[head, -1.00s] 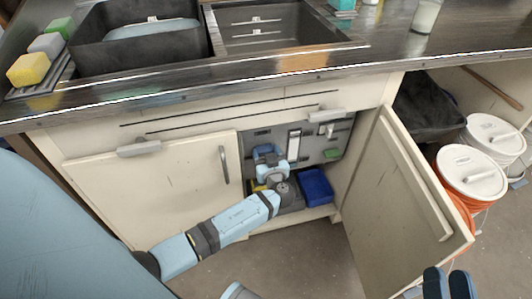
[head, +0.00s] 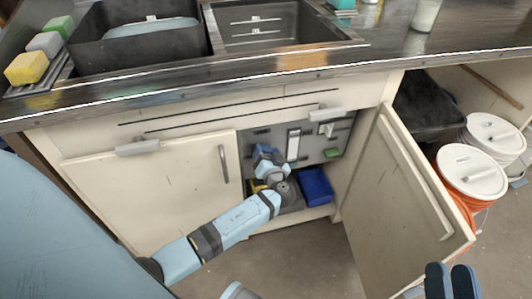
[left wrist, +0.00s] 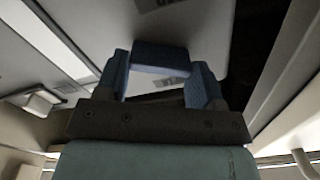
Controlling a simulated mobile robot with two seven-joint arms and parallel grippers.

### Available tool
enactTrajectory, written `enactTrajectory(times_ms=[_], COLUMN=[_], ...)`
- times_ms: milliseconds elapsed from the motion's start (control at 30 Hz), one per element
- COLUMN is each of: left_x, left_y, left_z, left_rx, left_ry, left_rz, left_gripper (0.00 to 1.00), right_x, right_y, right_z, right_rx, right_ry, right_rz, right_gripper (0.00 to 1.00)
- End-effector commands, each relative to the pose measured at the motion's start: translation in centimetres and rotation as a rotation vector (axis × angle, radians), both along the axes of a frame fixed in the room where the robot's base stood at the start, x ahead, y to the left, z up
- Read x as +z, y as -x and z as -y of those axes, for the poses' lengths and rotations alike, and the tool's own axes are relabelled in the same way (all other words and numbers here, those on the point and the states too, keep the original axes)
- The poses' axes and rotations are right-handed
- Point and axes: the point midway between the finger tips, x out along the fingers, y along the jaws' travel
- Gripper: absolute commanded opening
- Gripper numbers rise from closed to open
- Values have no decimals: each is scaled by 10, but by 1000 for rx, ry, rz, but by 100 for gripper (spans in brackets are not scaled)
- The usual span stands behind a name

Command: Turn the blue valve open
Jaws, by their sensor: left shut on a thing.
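The blue valve handle (left wrist: 160,57) shows in the left wrist view as a dark blue bar between my two blue finger pads, in front of a grey panel. My left gripper (head: 264,153) reaches into the open cabinet under the sink and is shut on this handle. In the head view the gripper and wrist hide most of the valve, and its exact angle is hard to tell. My right gripper (head: 451,281) is at the bottom right, in front of the open door and away from the valve. Its fingers lie close together, but whether they touch is unclear.
The right cabinet door (head: 405,190) stands open; the left door (head: 160,190) is shut. A blue bin (head: 317,186) sits on the cabinet floor, right of my left wrist. A white lever (head: 293,145) and a green-handled fitting (head: 332,153) are on the back panel. Lidded buckets (head: 472,170) stand at right.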

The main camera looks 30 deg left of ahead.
Motion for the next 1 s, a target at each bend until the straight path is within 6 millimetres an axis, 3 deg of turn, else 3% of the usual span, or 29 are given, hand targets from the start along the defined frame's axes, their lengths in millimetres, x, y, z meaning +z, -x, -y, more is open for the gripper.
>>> enactTrajectory(times_ms=[367,1000], left_x=[1,-1], left_y=[-2,-3], left_z=[0,0], left_rx=[1,2], left_ry=[-233,-596], left_rz=[-272,-696], left_gripper=[38,38], right_x=[-6,-53], right_y=[-5,-5], right_z=[6,19], right_rx=[-18,-61], right_ry=[41,162], right_rz=[-36,-241], right_gripper=[38,38])
